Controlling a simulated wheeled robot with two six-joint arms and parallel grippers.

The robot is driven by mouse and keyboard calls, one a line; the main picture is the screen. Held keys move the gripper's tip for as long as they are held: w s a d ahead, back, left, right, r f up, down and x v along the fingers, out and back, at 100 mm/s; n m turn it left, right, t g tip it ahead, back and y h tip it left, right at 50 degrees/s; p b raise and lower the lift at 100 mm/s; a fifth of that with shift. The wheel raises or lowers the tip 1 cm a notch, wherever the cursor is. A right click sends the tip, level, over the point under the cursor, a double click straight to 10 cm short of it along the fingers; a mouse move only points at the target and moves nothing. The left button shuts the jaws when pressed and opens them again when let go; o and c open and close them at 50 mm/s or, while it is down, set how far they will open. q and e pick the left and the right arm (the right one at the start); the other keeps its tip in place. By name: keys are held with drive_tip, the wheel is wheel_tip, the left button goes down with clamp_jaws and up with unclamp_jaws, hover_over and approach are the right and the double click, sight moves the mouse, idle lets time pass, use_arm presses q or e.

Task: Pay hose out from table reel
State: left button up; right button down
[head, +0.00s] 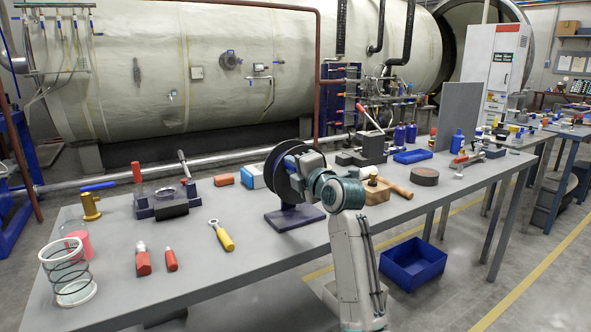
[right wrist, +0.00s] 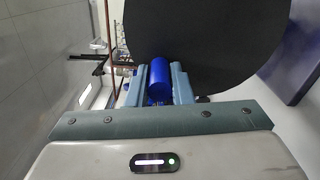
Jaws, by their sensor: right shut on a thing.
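The table reel stands on the grey table (head: 110,290), a dark disc (head: 272,172) upright on a dark purple base (head: 293,218). My right gripper (head: 293,163) is at the reel's near face. In the right wrist view its fingers are shut on a blue cylindrical handle (right wrist: 160,75) beside the large dark disc (right wrist: 205,45). I cannot make out any hose; the reel's middle is partly hidden by my gripper and wrist. My left gripper is not in view.
A yellow-handled tool (head: 222,236), red-capped items (head: 143,262) and a wire-framed cylinder (head: 70,275) lie or stand to the left. A blue bin (head: 413,265) is on the floor.

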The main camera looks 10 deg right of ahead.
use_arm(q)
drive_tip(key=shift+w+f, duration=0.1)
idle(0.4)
use_arm(e)
drive_tip(key=c, duration=1.3)
unclamp_jaws()
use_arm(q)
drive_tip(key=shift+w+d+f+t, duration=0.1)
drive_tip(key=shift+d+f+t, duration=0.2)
use_arm(e)
drive_tip(key=v, duration=1)
drive_tip(key=shift+s, duration=0.4)
drive_tip(key=shift+d, duration=0.15)
